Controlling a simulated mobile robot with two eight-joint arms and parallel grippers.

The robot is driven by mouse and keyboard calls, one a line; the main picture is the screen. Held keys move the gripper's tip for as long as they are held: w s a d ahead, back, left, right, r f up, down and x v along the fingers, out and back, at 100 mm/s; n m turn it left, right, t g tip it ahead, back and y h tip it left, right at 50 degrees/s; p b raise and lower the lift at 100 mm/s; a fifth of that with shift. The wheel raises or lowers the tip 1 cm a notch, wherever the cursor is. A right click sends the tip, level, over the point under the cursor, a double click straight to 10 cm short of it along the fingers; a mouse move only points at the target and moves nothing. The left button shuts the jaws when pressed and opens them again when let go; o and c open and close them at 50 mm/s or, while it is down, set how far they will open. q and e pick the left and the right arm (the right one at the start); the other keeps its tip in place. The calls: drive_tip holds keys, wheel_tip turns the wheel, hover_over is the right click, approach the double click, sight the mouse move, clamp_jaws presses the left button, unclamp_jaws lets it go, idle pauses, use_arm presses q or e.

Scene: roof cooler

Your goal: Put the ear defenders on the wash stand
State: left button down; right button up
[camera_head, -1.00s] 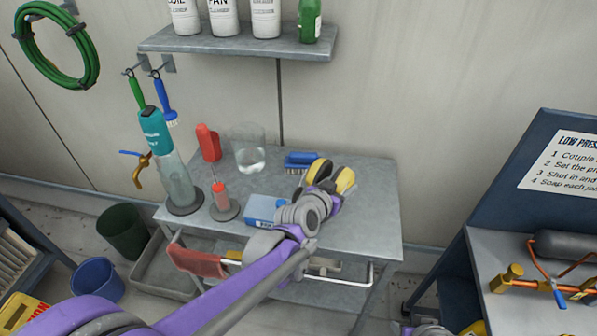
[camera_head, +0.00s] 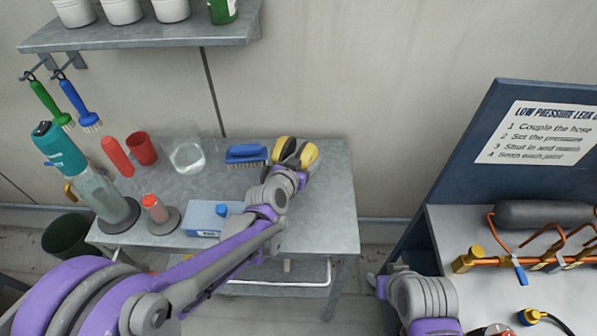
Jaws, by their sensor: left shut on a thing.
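The ear defenders (camera_head: 308,156), with yellow cups and dark padding, are at the back right of the wash stand (camera_head: 325,215), a grey metal table. My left gripper (camera_head: 298,176) is shut on them from the front. The gripper and wrist hide part of them, and I cannot tell whether they touch the stand top. My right gripper (camera_head: 376,284) is low in the view, right of the stand and beside the blue-framed bench. Its fingers are too small and turned away to tell their state.
A blue brush (camera_head: 246,154) lies just left of the ear defenders. A clear beaker (camera_head: 187,157), red cup (camera_head: 142,148), blue-white box (camera_head: 206,217) and teal-topped bottle (camera_head: 88,180) occupy the left. The stand's right front is clear. A shelf (camera_head: 140,35) hangs above.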

use_arm(q)
drive_tip(key=shift+f+b, duration=0.3)
drive_tip(key=shift+f, duration=2.2)
drive_tip(key=shift+f, duration=0.1)
drive_tip(key=shift+c, duration=0.6)
unclamp_jaws()
drive_tip(key=shift+s+r, duration=0.1)
drive_tip(key=shift+r, duration=0.15)
drive_tip(key=v, duration=1.1)
drive_tip(key=shift+s+a+r+p, duration=0.15)
drive_tip(key=shift+s+p, duration=0.1)
drive_tip(key=shift+p, duration=0.15)
